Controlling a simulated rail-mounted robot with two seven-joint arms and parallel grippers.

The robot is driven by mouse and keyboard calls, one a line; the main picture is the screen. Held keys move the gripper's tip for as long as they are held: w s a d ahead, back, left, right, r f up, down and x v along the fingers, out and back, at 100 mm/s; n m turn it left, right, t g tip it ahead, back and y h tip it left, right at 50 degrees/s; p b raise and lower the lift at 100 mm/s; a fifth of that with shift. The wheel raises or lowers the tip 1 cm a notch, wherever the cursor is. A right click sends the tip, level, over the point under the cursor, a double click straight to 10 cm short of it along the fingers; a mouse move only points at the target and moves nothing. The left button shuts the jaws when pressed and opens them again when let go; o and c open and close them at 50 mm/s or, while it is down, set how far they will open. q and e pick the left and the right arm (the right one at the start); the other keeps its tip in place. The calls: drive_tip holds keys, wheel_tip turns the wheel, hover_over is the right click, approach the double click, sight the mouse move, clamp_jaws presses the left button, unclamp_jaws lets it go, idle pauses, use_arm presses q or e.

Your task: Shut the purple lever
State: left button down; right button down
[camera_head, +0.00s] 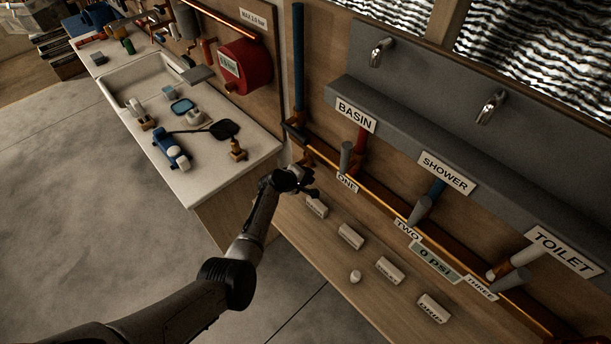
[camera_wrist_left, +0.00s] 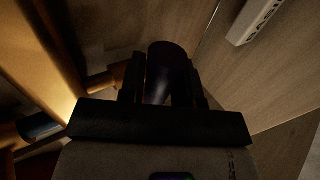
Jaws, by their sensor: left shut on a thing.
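My left gripper (camera_head: 308,184) is at the left end of the copper pipe, just left of the sign ONE. In the left wrist view my left gripper (camera_wrist_left: 167,90) is shut, with a dark, purplish rounded handle between its fingers, which looks like the purple lever (camera_wrist_left: 168,58). The picture is dark, so its colour is faint. In the head view the gripper mostly hides this lever, and its angle cannot be told. My right gripper is not in view.
Grey-ended handles stand by the signs ONE (camera_head: 347,183), TWO (camera_head: 408,230) and THREE (camera_head: 481,288). The copper pipe (camera_head: 380,207) runs along the wall. Several white labelled blocks (camera_head: 351,236) lie on the wooden surface below. A white sink counter (camera_head: 215,165) stands to the left.

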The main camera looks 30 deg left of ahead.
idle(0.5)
use_arm(q)
drive_tip(key=c, duration=0.8)
unclamp_jaws()
drive_tip(key=shift+r, duration=0.1)
drive_tip(key=shift+s+r, duration=0.15)
drive_tip(key=shift+s, duration=0.05)
drive_tip(key=shift+p+v, duration=1.7)
drive_tip(key=shift+v, duration=4.95)
drive_tip(key=shift+a, duration=0.1)
